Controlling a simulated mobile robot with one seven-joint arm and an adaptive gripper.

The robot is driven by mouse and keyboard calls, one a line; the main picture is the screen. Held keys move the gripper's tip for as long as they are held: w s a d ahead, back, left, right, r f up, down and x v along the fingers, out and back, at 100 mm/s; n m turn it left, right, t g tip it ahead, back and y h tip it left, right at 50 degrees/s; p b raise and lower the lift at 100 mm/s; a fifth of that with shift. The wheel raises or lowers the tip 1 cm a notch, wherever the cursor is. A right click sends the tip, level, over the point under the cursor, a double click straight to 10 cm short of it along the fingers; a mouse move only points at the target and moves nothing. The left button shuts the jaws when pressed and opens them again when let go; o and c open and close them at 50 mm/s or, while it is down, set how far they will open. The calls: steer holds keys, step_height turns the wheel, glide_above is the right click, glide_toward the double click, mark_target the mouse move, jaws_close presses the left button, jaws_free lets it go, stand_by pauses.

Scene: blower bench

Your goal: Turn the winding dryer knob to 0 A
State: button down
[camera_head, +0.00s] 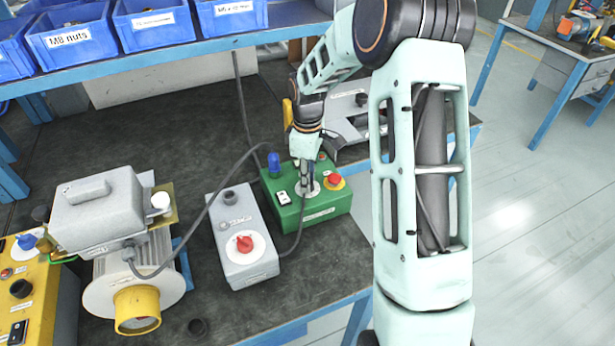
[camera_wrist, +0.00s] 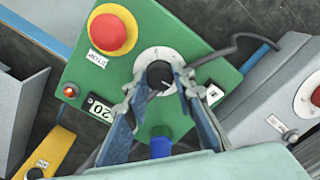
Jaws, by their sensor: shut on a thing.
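A green box (camera_head: 325,206) on the bench carries a black knob on a white round dial. In the wrist view the green box (camera_wrist: 180,40) fills the middle. My gripper (camera_head: 303,188) comes down on the dial from above, and its fingers hide the knob in the head view. In the wrist view my gripper (camera_wrist: 156,82) has its two fingertips on either side of the black knob (camera_wrist: 159,74), closed on it. The white dial (camera_wrist: 160,55) shows around it; its marks are too small to read.
The box also has a red stop button (camera_head: 334,178), a white switch (camera_head: 283,197) and a blue connector (camera_head: 273,160). A grey box with a red knob (camera_head: 244,243) stands to the left, joined by a black cable. A motor (camera_head: 135,270) stands further left. Blue bins (camera_head: 155,28) line the shelf.

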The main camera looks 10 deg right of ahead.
steer(key=n+p, duration=0.1)
steer(key=n, duration=0.3)
steer(key=shift+r, duration=0.1)
steer(key=shift+n+p, duration=0.8)
steer(key=shift+n, duration=0.9)
steer(key=c, duration=1.6)
jaws_free()
step_height(320, 180, up, 12)
steer(key=shift+f, duration=0.1)
